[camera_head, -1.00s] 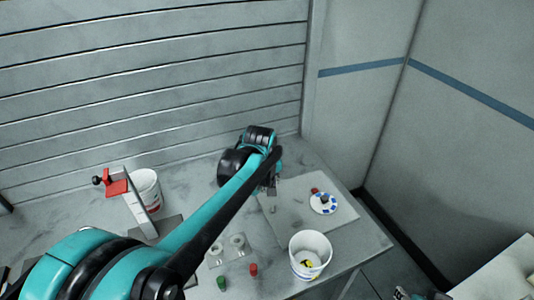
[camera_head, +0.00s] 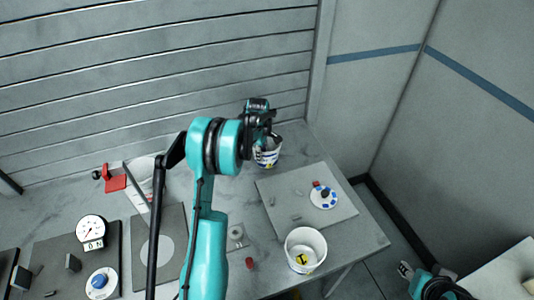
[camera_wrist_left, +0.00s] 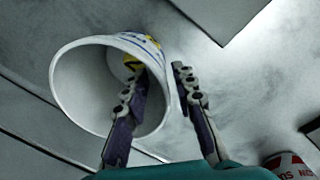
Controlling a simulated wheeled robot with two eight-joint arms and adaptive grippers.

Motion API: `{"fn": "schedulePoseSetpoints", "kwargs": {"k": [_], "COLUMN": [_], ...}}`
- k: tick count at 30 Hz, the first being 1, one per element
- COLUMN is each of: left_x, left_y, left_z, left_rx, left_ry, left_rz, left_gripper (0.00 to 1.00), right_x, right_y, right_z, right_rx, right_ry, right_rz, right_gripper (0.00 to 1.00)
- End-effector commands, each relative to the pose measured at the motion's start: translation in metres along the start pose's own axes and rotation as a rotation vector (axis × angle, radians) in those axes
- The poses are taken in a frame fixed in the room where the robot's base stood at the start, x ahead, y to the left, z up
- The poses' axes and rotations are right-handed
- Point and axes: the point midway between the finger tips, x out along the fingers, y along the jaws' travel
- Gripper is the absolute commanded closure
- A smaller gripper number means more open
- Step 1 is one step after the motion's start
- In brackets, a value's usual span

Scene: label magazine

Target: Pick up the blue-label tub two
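A white tub (camera_head: 267,158) with blue and yellow marks stands at the back of the table, partly hidden by my left gripper (camera_head: 267,140). A second white tub (camera_head: 306,243) with a yellow label stands near the front edge. Which is tub two I cannot tell. My right gripper (camera_head: 405,270) is small at lower right.
A grey board (camera_head: 290,215) carries a white disc (camera_head: 323,197) with blue marks. A gauge (camera_head: 91,229) sits at far left. A red cylinder (camera_head: 249,263) is near the front edge.

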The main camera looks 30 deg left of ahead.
Motion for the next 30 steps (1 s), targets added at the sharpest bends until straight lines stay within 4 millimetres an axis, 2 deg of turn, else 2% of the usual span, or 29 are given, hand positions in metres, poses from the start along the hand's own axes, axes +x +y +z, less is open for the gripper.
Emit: {"fn": "schedulePoseSetpoints", "kwargs": {"k": [10, 16, 17, 18, 20, 30], "left_x": [0.046, 0.047, 0.047, 0.047, 0.047, 0.047], "left_y": [-0.005, -0.005, -0.005, -0.005, -0.005, -0.005], "left_z": [0.0, 0.0, 0.0, 0.0, 0.0, 0.0], "left_rx": [0.002, 0.002, 0.002, 0.002, 0.002, 0.002], "left_ry": [0.0, 0.0, 0.0, 0.0, 0.0, 0.0], "left_rz": [0.001, 0.001, 0.001, 0.001, 0.001, 0.001], "left_gripper": [0.73, 0.73, 0.76, 0.87, 1.0, 1.0], "right_x": [0.005, 0.005, 0.005, 0.005, 0.005, 0.005], "right_y": [0.0, 0.0, 0.0, 0.0, 0.0, 0.0], "right_z": [0.004, 0.004, 0.004, 0.004, 0.004, 0.004], "right_rx": [0.0, 0.0, 0.0, 0.0, 0.0, 0.0], "right_ry": [0.0, 0.0, 0.0, 0.0, 0.0, 0.0], "right_rz": [0.0, 0.0, 0.0, 0.0, 0.0, 0.0], "right_gripper": [0.6, 0.6, 0.6, 0.6, 0.6, 0.6]}}
